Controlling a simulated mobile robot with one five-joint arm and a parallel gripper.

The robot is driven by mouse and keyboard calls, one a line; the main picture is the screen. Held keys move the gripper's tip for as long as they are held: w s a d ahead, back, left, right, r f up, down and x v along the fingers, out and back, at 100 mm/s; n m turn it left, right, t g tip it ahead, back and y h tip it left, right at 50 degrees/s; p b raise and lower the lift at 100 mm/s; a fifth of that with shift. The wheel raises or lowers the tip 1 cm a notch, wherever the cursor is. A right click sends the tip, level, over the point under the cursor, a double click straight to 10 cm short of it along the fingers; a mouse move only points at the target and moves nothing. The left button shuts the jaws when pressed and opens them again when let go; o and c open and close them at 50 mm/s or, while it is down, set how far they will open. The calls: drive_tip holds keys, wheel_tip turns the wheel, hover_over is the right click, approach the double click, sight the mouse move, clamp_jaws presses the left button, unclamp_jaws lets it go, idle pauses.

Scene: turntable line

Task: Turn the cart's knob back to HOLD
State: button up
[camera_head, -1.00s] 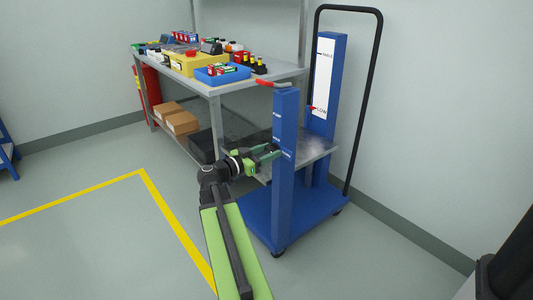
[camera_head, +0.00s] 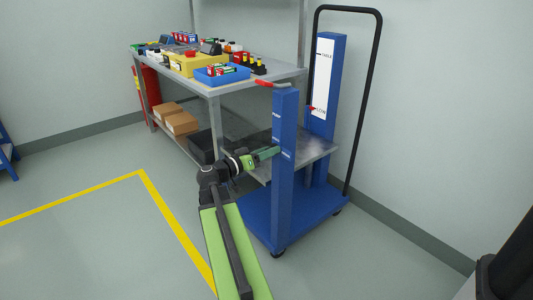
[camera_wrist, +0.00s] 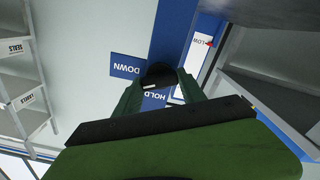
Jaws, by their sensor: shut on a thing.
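The cart (camera_head: 258,222) is blue, with a front post (camera_head: 285,190) and a grey platform. In the wrist view, the black knob (camera_wrist: 158,74) on the post's face sits between my gripper's two green fingers. My gripper (camera_wrist: 160,84) is shut on it. A blue HOLD label (camera_wrist: 154,99) shows upside down just below the knob, and a DOWN label (camera_wrist: 125,67) is to its left. A small light mark shows on the knob's lower edge; I cannot tell its exact setting. In the head view, my gripper (camera_head: 274,152) meets the post's left side and the knob is hidden.
The rear post (camera_head: 325,75) carries a white scale with a red pointer near its low end. A grey workbench (camera_head: 214,90) with bins stands behind. Yellow-lined floor at left is clear.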

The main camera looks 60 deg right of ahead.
drive_tip(key=n, duration=1.2)
drive_tip(key=shift+w+d+n, duration=0.1)
drive_tip(key=shift+w+n, duration=0.1)
drive_tip(key=shift+n, duration=0.2)
idle(0.3)
drive_tip(key=o, duration=1.4)
drive_tip(key=shift+c, duration=0.2)
drive_tip(key=v, duration=1.7)
drive_tip(key=shift+a, duration=0.2)
